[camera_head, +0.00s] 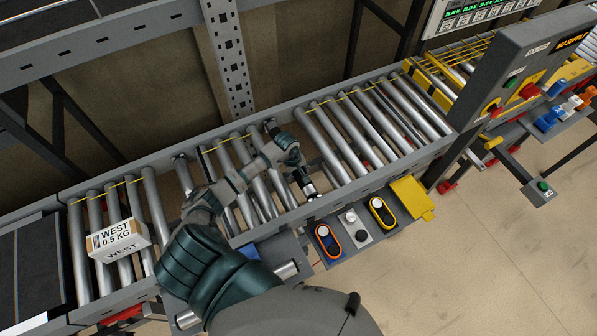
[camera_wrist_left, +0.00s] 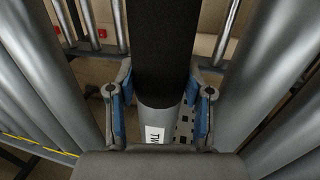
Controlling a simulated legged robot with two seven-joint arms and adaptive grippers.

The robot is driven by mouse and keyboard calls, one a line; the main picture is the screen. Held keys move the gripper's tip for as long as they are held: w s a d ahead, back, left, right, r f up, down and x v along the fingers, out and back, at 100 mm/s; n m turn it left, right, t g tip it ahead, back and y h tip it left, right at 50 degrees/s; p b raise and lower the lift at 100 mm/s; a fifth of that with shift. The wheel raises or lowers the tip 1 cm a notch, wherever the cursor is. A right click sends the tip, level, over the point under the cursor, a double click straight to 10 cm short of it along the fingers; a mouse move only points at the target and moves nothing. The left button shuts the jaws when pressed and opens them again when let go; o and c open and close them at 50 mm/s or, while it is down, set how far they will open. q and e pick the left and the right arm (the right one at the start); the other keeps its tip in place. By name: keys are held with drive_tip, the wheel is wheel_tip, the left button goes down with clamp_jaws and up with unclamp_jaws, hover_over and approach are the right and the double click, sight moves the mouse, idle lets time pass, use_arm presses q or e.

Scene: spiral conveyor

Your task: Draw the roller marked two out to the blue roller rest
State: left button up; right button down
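My left gripper (camera_head: 306,184) is low over the conveyor, at the near end of a gap between rollers. In the left wrist view, its blue-padded fingers (camera_wrist_left: 160,95) lie close along both sides of a roller (camera_wrist_left: 163,45) and look shut on it. This roller has a black sleeve and a grey end with a white label that reads "TW", the rest cut off. In the head view the gripper hides most of it. A blue part (camera_head: 248,251), perhaps the blue roller rest, shows beside the conveyor, partly hidden by my arm. My right gripper is not in view.
Grey rollers (camera_head: 340,140) flank the gripper closely on both sides. A carton marked WEST 0.5 KG (camera_head: 118,240) sits on the rollers at left. A control post (camera_head: 520,70) stands at right. Ringed fixtures and a yellow plate (camera_head: 412,197) line the near rail.

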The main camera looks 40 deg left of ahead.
use_arm(q)
drive_tip(key=shift+a, duration=0.5)
clamp_jaws()
drive_tip(key=o, duration=0.7)
unclamp_jaws()
drive_tip(key=shift+f, duration=0.1)
drive_tip(key=c, duration=0.4)
drive_tip(key=shift+d, duration=0.15)
drive_tip(key=c, duration=0.3)
drive_tip(key=shift+d, duration=0.15)
drive_tip(key=shift+r, duration=0.2)
drive_tip(key=shift+w+r+p, duration=0.1)
drive_tip(key=shift+r+p, duration=0.35)
drive_tip(key=shift+r, duration=0.1)
drive_tip(key=shift+d+r+p, duration=0.1)
drive_tip(key=shift+r+p, duration=0.25)
drive_tip(key=shift+r, duration=0.55)
drive_tip(key=shift+r+p, duration=0.3)
drive_tip(key=shift+r, duration=0.15)
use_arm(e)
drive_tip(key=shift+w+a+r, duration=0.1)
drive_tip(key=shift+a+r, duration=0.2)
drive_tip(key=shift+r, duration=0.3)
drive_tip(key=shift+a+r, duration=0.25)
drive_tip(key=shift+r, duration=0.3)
